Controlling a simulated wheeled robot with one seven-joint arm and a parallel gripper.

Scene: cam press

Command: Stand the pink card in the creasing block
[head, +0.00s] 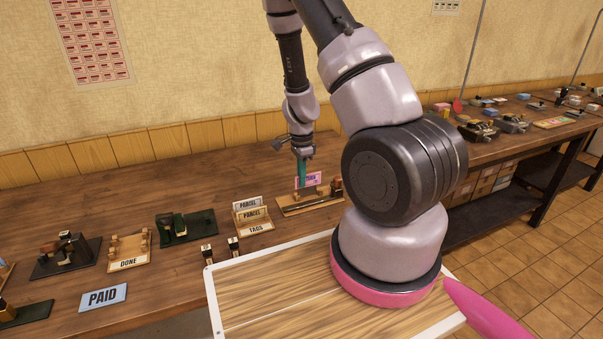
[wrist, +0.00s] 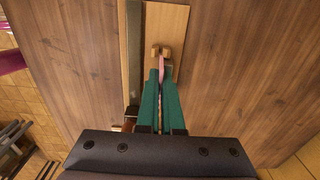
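The pink card (head: 313,179) is upright at my gripper (head: 302,172), with dark lettering on its face in the head view. In the wrist view the card (wrist: 162,64) shows edge-on as a thin pink strip between the teal fingers of my gripper (wrist: 161,76), which look shut on it. The creasing block looks to be the pale wooden board (head: 294,208) under the card, with small wooden posts; its board also shows in the wrist view (wrist: 166,22). Wooden posts stand close around the card's far end. Whether the card's lower edge is seated is hidden.
A dark bar (wrist: 134,50) runs along the board. Left of it stand a PARCEL and TAGS card holder (head: 254,222), a green stand (head: 186,228), a DONE rack (head: 129,256) and a PAID sign (head: 103,297). Bare table lies behind the board.

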